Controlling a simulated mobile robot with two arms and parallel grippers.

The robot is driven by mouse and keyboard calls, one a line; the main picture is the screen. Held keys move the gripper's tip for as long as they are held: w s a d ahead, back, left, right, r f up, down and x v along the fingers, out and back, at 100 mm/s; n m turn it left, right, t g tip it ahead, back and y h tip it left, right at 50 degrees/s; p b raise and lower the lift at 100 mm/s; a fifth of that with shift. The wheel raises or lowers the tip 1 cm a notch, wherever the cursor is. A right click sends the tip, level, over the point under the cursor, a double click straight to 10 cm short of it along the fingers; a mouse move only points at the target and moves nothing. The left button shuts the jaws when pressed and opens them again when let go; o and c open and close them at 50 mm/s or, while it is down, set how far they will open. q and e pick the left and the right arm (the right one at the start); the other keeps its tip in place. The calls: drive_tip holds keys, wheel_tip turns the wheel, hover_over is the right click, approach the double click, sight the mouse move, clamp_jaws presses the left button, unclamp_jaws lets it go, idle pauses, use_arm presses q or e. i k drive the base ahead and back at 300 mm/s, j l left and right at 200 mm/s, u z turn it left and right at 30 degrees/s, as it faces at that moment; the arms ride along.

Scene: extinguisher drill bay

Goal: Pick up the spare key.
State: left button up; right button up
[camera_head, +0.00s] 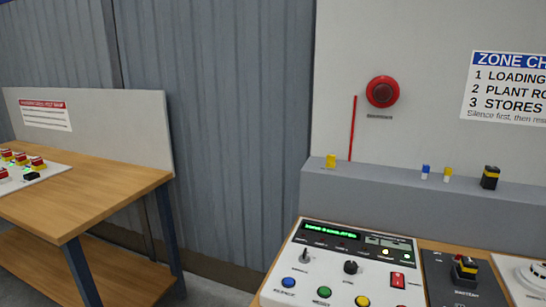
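I cannot make out for certain which thing is the spare key. Several small items stand on the grey ledge (385,182) behind the control panel. They are a yellow piece (331,161) at the left end, a blue and white piece (425,172), a yellow and white piece (447,174) and a larger black and yellow block (490,178). A small upright metal switch or key (305,257) is on the white control panel (290,267). Neither of my grippers is in view.
The panel has a green display (330,230), a black knob (350,267) and coloured buttons. A dark unit (438,285) marked battery stands beside it. A red alarm (382,92) is on the wall. A wooden bench (110,190) stands at left, with floor between.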

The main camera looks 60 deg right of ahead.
sight(330, 159)
drive_tip(key=i+z, duration=0.15)
drive_tip(key=i, duration=0.3)
drive_tip(key=i+j+z, duration=0.2)
drive_tip(key=i, duration=0.25)
drive_tip(key=i+z, duration=0.2)
drive_tip(key=z, duration=0.3)
drive_tip(key=i+z, duration=0.2)
drive_tip(key=z, duration=0.3)
drive_tip(key=i+z, duration=0.15)
drive_tip(key=z, duration=0.35)
drive_tip(key=i+j+z, duration=0.15)
drive_tip(key=z, duration=0.35)
